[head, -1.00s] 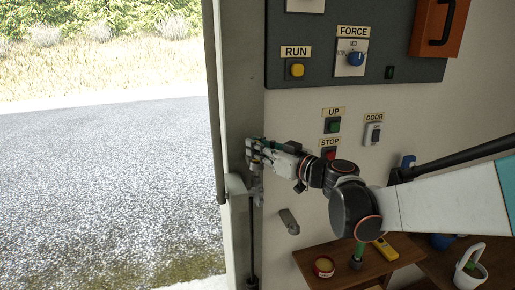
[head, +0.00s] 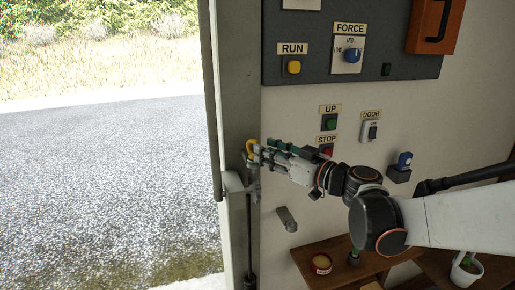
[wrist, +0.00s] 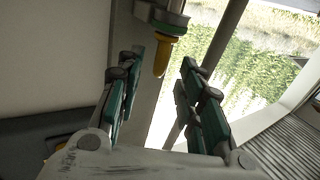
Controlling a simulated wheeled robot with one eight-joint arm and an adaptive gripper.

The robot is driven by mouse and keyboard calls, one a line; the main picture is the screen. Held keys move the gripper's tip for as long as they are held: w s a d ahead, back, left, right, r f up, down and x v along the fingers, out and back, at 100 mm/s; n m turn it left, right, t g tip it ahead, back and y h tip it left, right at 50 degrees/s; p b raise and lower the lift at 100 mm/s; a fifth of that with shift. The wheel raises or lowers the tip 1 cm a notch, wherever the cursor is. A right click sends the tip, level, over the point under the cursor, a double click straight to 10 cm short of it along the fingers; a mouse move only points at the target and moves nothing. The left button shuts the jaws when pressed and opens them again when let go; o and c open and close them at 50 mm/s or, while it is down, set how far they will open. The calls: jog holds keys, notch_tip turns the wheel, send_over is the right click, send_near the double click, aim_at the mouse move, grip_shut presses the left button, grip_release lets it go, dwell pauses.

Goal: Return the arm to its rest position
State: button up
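My gripper (head: 264,152) is at the door post, left of the STOP button, with my arm reaching in from the right. In the wrist view its two fingers (wrist: 157,68) stand apart with nothing clamped between them. A yellow handle (wrist: 162,55) on a grey and green mount hangs just beyond the fingertips, in line with the gap. In the head view it shows as a yellow hooked piece (head: 251,147) at the fingertips. I cannot tell whether a finger touches it.
A dark panel (head: 420,66) with RUN and FORCE controls is above. UP (head: 330,122), STOP (head: 327,150) and DOOR (head: 370,132) switches are close to the arm. The grey post (head: 235,100) borders the open doorway. A wooden shelf (head: 325,250) stands below. The road outside is clear.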

jog(key=v, duration=0.6)
jog(key=s+a+f+m+g+h+b, duration=0.1)
jog(key=s+a+f+g+h+b, duration=0.1)
jog(key=s+f+b, duration=0.35)
jog(key=s+a+f+m+g+h+b, duration=0.1)
jog(key=s+f+g+h+b, duration=0.1)
jog(key=f, duration=0.6)
jog(key=s+d+f+m+h+b, duration=0.2)
jog(key=s+d+f+h+b, duration=0.1)
jog(key=f, duration=0.5)
jog(key=s+d+f+m+g+h+b, duration=0.1)
jog(key=s+d+f+m+h+b, duration=0.1)
jog(key=s+d+f+b, duration=0.4)
jog(key=s+d+f+m+h+b, duration=0.3)
jog(key=s+d+f+h+b, duration=0.1)
jog(key=f, duration=0.6)
jog(key=s+d+b, duration=0.1)
jog(key=s+b, duration=0.1)
jog(key=b, duration=0.1)
jog(key=shift+s, duration=0.2)
